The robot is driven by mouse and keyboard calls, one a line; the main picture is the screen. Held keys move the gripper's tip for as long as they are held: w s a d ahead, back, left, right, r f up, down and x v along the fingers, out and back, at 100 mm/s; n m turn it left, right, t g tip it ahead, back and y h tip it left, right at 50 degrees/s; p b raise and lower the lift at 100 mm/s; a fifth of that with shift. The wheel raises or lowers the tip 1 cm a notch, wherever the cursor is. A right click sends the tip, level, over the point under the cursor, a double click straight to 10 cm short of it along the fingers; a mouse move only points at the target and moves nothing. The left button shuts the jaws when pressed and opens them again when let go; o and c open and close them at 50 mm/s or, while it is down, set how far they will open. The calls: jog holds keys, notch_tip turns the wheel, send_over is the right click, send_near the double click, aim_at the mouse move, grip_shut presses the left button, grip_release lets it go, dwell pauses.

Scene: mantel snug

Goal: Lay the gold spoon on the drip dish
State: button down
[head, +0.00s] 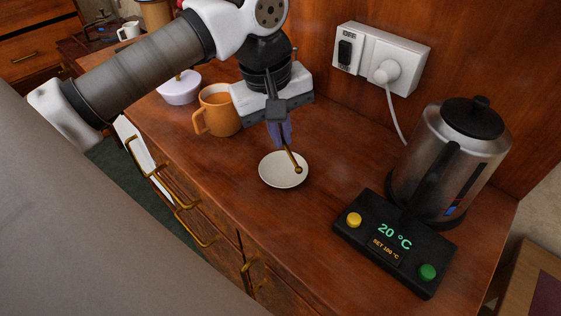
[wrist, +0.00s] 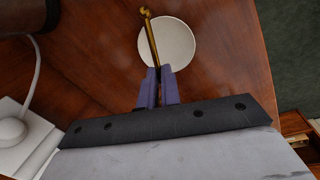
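The gold spoon (head: 292,160) is held between the purple fingers of my gripper (head: 279,136). It points down and to the right over the drip dish (head: 271,176), a small round white dish on the wooden counter. In the wrist view the spoon (wrist: 151,38) sticks out from the shut fingers (wrist: 158,78) across the left part of the dish (wrist: 177,48). I cannot tell whether the spoon touches the dish.
A steel kettle (head: 444,165) on a black base (head: 393,250) stands to the right. A white socket (head: 381,60) with a cord is on the wall behind.

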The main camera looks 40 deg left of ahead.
aim_at(284, 168)
jog(key=shift+f+b, duration=1.4)
jog(key=shift+f, duration=0.95)
jog(key=shift+f+b, duration=0.35)
jog(key=c, duration=1.6)
grip_release()
jog(key=shift+r, duration=0.1)
jog(key=shift+r+p, duration=0.4)
jog(key=shift+r, duration=0.35)
notch_tip(284, 168, up, 11)
jog(key=s+a, duration=0.1)
jog(key=shift+s+p, duration=0.3)
jog(key=shift+s, duration=0.05)
